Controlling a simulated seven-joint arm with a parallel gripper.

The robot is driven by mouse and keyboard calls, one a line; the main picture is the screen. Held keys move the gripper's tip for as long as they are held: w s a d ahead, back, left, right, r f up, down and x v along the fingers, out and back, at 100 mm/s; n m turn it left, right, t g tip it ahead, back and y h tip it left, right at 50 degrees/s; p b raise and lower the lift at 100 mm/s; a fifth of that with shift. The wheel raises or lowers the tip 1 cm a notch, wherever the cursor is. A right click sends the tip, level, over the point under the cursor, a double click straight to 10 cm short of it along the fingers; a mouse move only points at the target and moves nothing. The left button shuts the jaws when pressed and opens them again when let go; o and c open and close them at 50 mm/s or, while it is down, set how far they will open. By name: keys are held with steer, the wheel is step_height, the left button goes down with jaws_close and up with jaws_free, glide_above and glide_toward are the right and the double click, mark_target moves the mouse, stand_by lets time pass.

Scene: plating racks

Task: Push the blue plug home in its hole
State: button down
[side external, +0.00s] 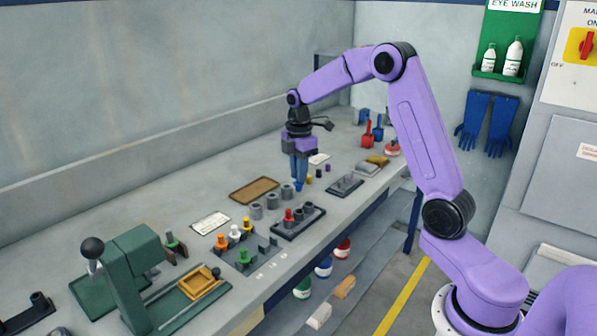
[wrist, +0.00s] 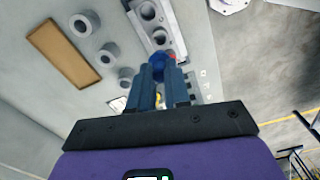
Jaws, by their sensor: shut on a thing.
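My gripper (side external: 299,178) hangs pointing down over the bench, its two blue-grey fingers shut on the blue plug (side external: 299,187). In the wrist view the blue plug (wrist: 157,63) shows as a rounded blue head between the fingertips (wrist: 160,80). The dark rack (side external: 292,232) stands nearer the side camera, with a red plug (side external: 288,215) and dark round sockets. In the wrist view the rack (wrist: 138,18) has open round holes, and a bit of red (wrist: 172,57) shows beside the blue plug. The plug's lower end and its hole are hidden, and I cannot tell its height above the rack.
Several grey cylinders (side external: 256,211) stand left of the rack, near a brown mat (side external: 254,191). A dark plate (side external: 345,186) lies to the right. A grey fixture with orange, white and green plugs (side external: 244,257) and a green press (side external: 128,272) stand in the left foreground.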

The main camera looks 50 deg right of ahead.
mark_target(299, 190)
steer(key=shift+f, duration=0.1)
steer(key=shift+f, duration=2.8)
steer(key=shift+f, duration=1.6)
steer(key=shift+r, duration=0.15)
steer(key=shift+r, duration=1.15)
stand_by(0.8)
steer(key=shift+s+f, duration=0.1)
steer(key=shift+f, duration=1.15)
